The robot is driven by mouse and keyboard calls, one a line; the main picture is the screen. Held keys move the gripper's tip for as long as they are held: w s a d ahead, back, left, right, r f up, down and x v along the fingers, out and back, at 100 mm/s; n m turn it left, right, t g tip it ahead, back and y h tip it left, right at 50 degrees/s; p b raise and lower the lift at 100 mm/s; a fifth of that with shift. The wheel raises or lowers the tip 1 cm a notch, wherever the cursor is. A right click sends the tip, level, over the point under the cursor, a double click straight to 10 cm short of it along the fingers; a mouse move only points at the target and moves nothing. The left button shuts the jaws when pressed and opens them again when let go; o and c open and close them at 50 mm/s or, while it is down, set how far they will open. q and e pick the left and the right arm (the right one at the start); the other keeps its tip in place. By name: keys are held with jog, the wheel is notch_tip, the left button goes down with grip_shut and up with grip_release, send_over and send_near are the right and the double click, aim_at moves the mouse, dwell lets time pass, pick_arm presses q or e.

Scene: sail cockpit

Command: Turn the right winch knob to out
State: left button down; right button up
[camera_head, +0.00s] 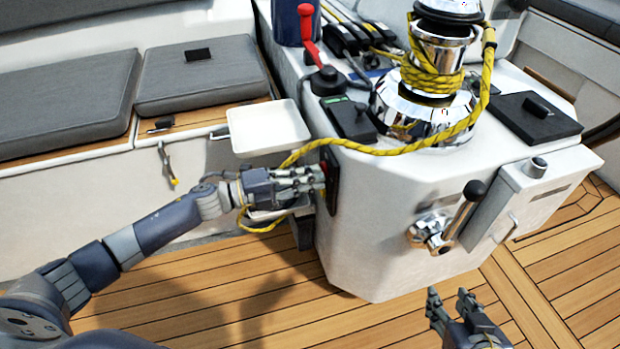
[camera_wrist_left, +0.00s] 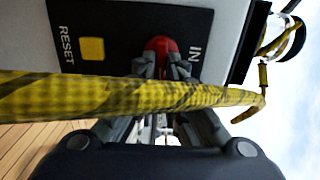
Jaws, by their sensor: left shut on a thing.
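The black panel (camera_head: 331,182) is on the left side of the white winch console. In the left wrist view the panel (camera_wrist_left: 120,20) shows sideways, with a yellow button beside the word RESET, and the word IN. A red knob (camera_wrist_left: 160,46) sits close to IN, between the fingertips. My left gripper (camera_head: 318,178) is shut on the knob; the fingers hide most of it. The word OUT does not show. A yellow rope (camera_wrist_left: 110,97) crosses in front of the fingers in the wrist view. My right gripper (camera_head: 449,293) is open and empty, low over the deck.
The chrome winch (camera_head: 425,95) stands on the console (camera_head: 370,220), wrapped in yellow rope. A chrome crank with a black handle (camera_head: 465,205) sticks out of the front. A white tray (camera_head: 268,128) is beside the console. The wooden deck (camera_head: 240,300) is clear.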

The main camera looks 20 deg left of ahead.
pick_arm(q)
jog(key=shift+f, duration=0.1)
jog(key=shift+s, duration=0.1)
dwell(0.3)
jog(key=c, duration=1.7)
grip_release()
jog(key=v, duration=1.2)
jog(key=shift+d, duration=0.15)
